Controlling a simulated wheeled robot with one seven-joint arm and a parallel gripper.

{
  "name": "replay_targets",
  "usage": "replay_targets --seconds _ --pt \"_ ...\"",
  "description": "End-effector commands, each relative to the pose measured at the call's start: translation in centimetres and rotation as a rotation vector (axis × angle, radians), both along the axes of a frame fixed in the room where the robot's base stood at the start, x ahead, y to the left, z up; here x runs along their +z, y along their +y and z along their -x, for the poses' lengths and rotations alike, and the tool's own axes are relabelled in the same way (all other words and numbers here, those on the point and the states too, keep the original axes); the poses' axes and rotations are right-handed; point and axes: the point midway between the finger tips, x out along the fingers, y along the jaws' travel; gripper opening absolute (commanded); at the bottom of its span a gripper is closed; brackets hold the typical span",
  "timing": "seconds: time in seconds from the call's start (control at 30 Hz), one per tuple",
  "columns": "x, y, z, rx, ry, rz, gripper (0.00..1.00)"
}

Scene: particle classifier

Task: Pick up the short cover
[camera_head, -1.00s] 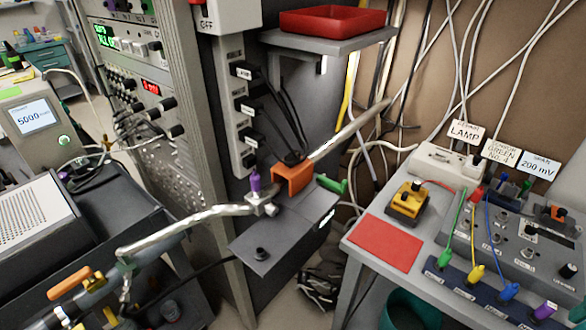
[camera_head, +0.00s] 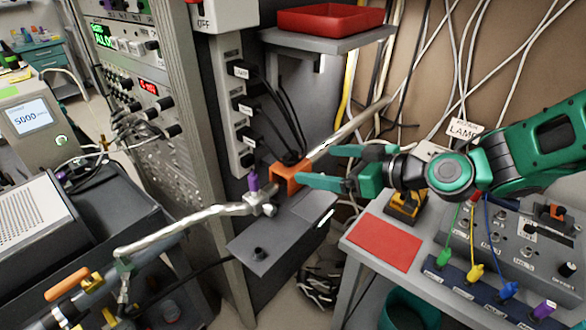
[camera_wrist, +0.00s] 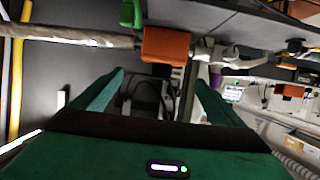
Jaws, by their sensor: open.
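An orange, arch-shaped piece (camera_head: 287,178), which seems to be the short cover, sits over the pale tube junction on the grey box (camera_head: 262,252). In the wrist view the orange piece (camera_wrist: 166,46) is ahead of the fingers and a little above the gap between them. My gripper (camera_head: 318,166) reaches in from the right with both green fingers apart and nothing between them. In the head view its lower finger overlaps the piece's right side; I cannot tell whether they touch. The wrist view shows the open fingers (camera_wrist: 160,80) with a gap before the piece.
A shelf with a red tray (camera_head: 330,20) hangs above my gripper. A foil-wrapped tube (camera_head: 185,220) runs left from the box. A purple knob (camera_head: 253,182) stands beside the orange piece. A green part (camera_wrist: 131,14) lies near it. Cables hang behind; a bench with a red mat (camera_head: 381,243) is right.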

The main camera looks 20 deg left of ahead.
Motion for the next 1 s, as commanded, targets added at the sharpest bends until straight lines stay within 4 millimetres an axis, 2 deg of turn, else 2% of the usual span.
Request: replay_targets --seconds 0.23,0.53,0.8,1.0 --pt "-1.2 3.3 -1.1 0.005 0.0 -0.005 0.92" --pt "-2.0 5.1 -1.9 0.001 0.0 -0.003 0.92" --pt "-3.3 8.3 -3.0 0.001 0.0 -0.002 0.92" --pt "-3.6 9.1 -3.4 -0.001 -0.001 -0.002 0.92"
